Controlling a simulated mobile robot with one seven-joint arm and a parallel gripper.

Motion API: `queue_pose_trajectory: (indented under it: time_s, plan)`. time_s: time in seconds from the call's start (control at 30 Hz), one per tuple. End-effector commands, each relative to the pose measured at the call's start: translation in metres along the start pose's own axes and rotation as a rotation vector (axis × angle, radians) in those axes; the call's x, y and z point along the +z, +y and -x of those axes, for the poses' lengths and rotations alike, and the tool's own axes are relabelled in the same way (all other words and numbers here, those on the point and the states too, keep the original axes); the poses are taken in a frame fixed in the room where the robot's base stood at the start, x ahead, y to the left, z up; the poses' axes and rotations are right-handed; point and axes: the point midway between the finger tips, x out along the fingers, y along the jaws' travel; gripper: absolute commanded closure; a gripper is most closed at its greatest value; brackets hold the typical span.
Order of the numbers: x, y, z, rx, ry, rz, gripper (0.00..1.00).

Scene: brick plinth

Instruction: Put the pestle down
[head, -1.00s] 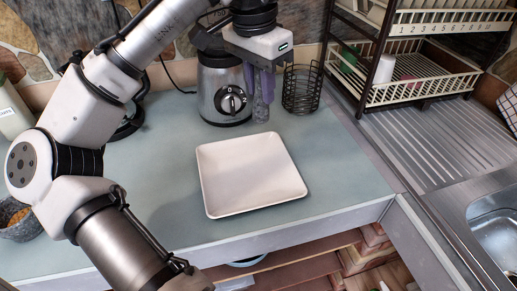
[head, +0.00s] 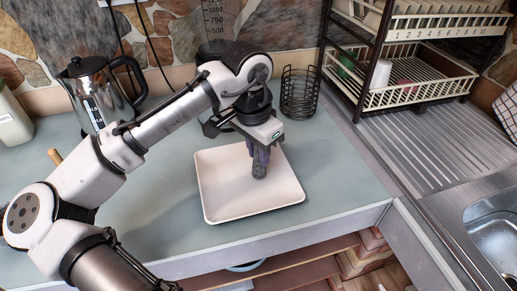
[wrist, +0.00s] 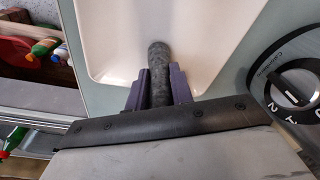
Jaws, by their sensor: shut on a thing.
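The pestle (head: 259,169) is a grey, speckled stone rod. My gripper (head: 262,150) is shut on it, with purple fingers on either side, and points it down over the square cream plate (head: 222,196). In the wrist view the pestle (wrist: 159,60) sticks out between the fingers, with its rounded end over the plate (wrist: 205,30). I cannot tell whether its lower end touches the plate. The plate lies flat on the counter near the front edge and holds nothing else visible.
A blender stands behind my gripper, mostly hidden, its dial (wrist: 290,95) showing in the wrist view. A black wire basket (head: 300,92) is behind right, a kettle (head: 100,90) behind left. The dish rack (head: 420,80) and sink (head: 492,225) are right. Counter right of the plate is clear.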

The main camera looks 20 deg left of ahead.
Motion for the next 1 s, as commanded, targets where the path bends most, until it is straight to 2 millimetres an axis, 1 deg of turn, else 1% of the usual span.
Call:
queue_pose_trajectory:
  time_s: [0.23, 0.27, 0.4, 0.67, 0.77, 0.87, 1.0]
  plan:
    - [0.0, 0.0, -0.003, 0.0, 0.001, 0.0, 1.0]
    - [0.0, 0.0, -0.002, 0.0, 0.001, 0.0, 0.73]
    - [0.0, 0.0, -0.002, 0.0, 0.0, 0.0, 0.55]
    - [0.0, 0.0, -0.001, -0.001, 0.0, 0.0, 0.55]
    - [-0.001, 0.0, 0.003, -0.001, 0.0, 0.0, 0.55]
    - [-0.001, -0.001, 0.014, -0.002, 0.002, 0.0, 0.55]
    - [-0.001, -0.001, 0.043, -0.002, 0.003, -0.001, 0.55]
